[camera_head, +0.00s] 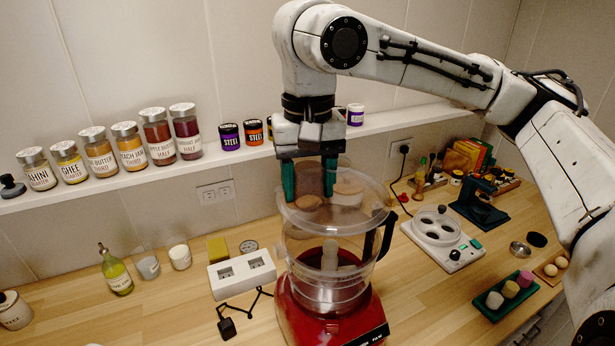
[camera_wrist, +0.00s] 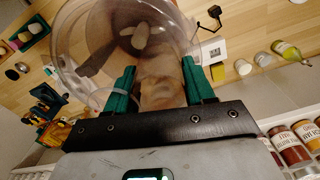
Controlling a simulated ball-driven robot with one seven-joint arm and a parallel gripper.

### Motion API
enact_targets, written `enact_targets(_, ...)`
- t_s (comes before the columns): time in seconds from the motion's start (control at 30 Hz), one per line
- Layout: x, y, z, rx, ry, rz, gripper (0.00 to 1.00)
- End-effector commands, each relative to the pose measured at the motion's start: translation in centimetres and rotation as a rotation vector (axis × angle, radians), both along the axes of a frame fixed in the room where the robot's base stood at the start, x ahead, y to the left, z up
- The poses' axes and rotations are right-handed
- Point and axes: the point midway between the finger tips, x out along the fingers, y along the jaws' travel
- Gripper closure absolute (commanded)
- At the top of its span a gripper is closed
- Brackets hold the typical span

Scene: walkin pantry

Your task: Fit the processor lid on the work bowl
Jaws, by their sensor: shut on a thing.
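The clear round processor lid (camera_head: 366,212) is at the top of the work bowl in the head view. My gripper (camera_head: 309,182) is shut on the lid's upright feed tube, with one green finger on each side. The clear work bowl (camera_head: 345,290) stands on the red processor base (camera_head: 296,318), with its dark handle at the right. The lid looks nearly level over the bowl's mouth; I cannot tell whether its rim touches the bowl. In the wrist view, the lid (camera_wrist: 72,62) spreads beyond my gripper (camera_wrist: 160,84), and the bowl's inside shows blurred through it.
A white socket block (camera_head: 241,275) with a cable sits close left of the base. A white egg-cooker-like appliance (camera_head: 441,238) stands to the right. A wall shelf (camera_head: 130,180) with several jars runs behind. Bare counter lies at the front left.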

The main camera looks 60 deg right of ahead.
Motion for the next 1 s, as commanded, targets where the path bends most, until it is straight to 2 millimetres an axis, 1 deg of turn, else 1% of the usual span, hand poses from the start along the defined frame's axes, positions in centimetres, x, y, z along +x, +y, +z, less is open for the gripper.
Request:
enact_targets(0.6, 0.0, 0.0, -5.2, 0.001, 0.0, 0.001, 0.86)
enact_targets(0.77, 0.0, 0.0, -5.8, 0.001, -0.001, 0.001, 0.86)
enact_targets(1.0, 0.0, 0.0, -5.8, 0.001, -0.001, 0.001, 0.86)
